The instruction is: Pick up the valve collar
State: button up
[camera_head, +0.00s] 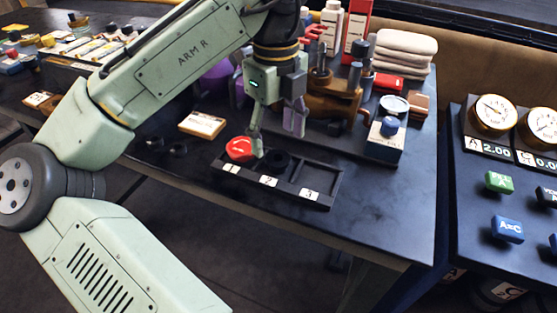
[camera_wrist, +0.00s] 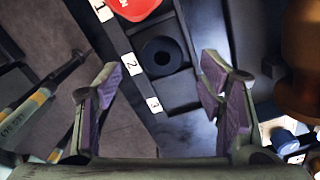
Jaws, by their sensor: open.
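A black ring-shaped part with a central hole, which looks like the valve collar (camera_wrist: 162,56), sits in compartment 2 of a dark three-slot tray (camera_wrist: 132,65). My gripper (camera_head: 277,143) is open and empty above the tray and points down. In the wrist view the purple-padded fingers (camera_wrist: 160,82) are spread wide, with the collar a little beyond the gap between them. I cannot tell the exact height between fingertips and collar.
A red round part (camera_head: 240,149) sits in compartment 1, beside the collar. Compartment 3 (camera_head: 311,182) looks empty. A brown bronze valve body (camera_head: 335,102) stands close behind the tray. A blue box (camera_head: 385,141) stands to the right. The table front is clear.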

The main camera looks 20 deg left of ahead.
aim_at(278, 153)
notch_tip(278, 153, down, 5)
jog(key=shift+d, duration=0.1)
jog(key=shift+c, duration=0.2)
jog(key=c, duration=1.3)
